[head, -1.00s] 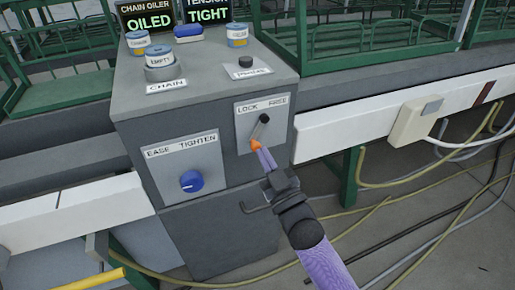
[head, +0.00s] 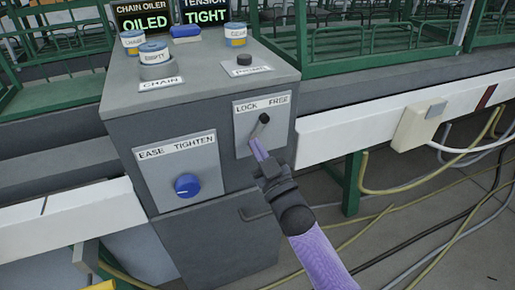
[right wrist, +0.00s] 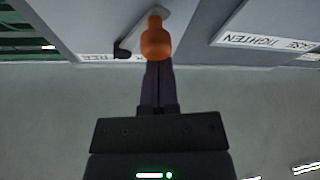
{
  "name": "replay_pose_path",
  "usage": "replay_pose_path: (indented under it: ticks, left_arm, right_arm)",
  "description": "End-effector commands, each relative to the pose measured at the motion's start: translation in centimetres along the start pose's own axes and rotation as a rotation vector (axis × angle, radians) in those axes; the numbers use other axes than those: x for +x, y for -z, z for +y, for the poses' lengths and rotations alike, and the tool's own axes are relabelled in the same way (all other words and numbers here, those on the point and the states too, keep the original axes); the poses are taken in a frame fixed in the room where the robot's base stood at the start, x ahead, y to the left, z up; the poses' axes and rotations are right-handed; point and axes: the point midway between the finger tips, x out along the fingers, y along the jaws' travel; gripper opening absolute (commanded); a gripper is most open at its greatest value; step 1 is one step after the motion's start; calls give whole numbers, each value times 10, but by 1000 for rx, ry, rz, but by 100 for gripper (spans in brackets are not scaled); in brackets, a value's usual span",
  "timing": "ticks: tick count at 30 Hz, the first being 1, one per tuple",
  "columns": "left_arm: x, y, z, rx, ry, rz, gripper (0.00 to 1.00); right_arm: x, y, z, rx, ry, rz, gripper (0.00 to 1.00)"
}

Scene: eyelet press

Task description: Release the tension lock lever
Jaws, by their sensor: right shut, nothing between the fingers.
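The tension lock lever (head: 259,127) is a grey arm with a black knob, on a pale plate marked LOCK and FREE on the front of the grey cabinet. Its knob points up and right, below the two words. It also shows in the right wrist view (right wrist: 150,28). My right gripper (head: 252,143) is shut and empty, its fingers at the lever's lower end. In the right wrist view its orange fingertips (right wrist: 157,38) overlap the lever, beside the knob; I cannot tell whether they touch. My left gripper is not in view.
A blue EASE/TIGHTEN knob (head: 187,186) is left of the lever. A display (head: 206,13) reads TENSION TIGHT. A black button (head: 244,60) and labelled tins stand on top of the cabinet. A white rail (head: 355,122) runs to the right, above hoses and cables on the floor.

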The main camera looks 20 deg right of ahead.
Motion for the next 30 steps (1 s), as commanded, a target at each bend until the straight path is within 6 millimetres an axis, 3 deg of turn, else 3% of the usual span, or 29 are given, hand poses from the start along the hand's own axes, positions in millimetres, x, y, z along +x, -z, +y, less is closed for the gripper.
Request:
replay_pose_path:
  ticks: [30]
  left_arm:
    - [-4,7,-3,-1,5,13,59]
  right_arm:
    - [-4,-10,9,-243,106,0,0]
